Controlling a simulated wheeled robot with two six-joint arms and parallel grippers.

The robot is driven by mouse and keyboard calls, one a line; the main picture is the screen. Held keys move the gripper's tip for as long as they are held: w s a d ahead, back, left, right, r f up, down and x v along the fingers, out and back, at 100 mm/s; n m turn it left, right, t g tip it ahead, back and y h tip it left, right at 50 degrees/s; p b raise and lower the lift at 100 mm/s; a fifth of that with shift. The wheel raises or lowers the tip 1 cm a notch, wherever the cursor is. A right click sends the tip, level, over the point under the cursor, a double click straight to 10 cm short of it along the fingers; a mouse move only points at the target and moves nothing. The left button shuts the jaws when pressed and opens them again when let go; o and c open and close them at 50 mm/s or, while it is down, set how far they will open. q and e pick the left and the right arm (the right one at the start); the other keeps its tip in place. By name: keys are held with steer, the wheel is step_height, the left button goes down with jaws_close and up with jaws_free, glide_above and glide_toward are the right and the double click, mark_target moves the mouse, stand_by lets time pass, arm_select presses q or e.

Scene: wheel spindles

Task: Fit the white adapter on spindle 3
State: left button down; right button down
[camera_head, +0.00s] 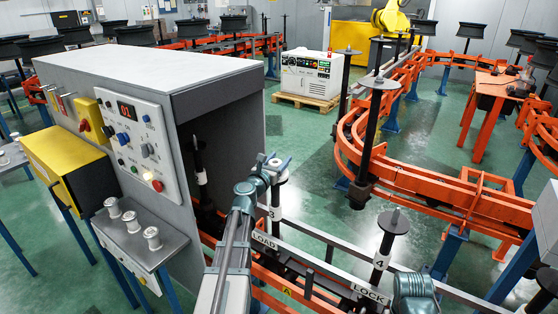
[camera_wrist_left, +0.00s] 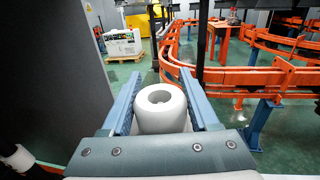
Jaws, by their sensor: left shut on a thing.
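My left gripper (camera_head: 277,165) is shut on a white adapter, a thick ring with a round bore. The adapter (camera_wrist_left: 163,112) sits upright between the two blue fingers in the left wrist view. In the head view the gripper is at the top of spindle 3 (camera_head: 275,213), a dark post with a white number label. The fingers hide most of the adapter and the spindle's top there. I cannot tell whether the spindle's tip is inside the bore.
Three white spools (camera_head: 131,222) stand on the grey shelf beside the control cabinet (camera_head: 175,70), whose open side is left of my gripper. Spindle 4 (camera_head: 383,250) stands to the right, near the LOAD and LOCK labels. Orange track (camera_head: 440,192) curves behind.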

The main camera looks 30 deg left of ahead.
arm_select(q)
steer(key=shift+f, duration=0.15)
steer(key=shift+c, duration=0.3)
jaws_free()
steer(key=shift+s, duration=0.1)
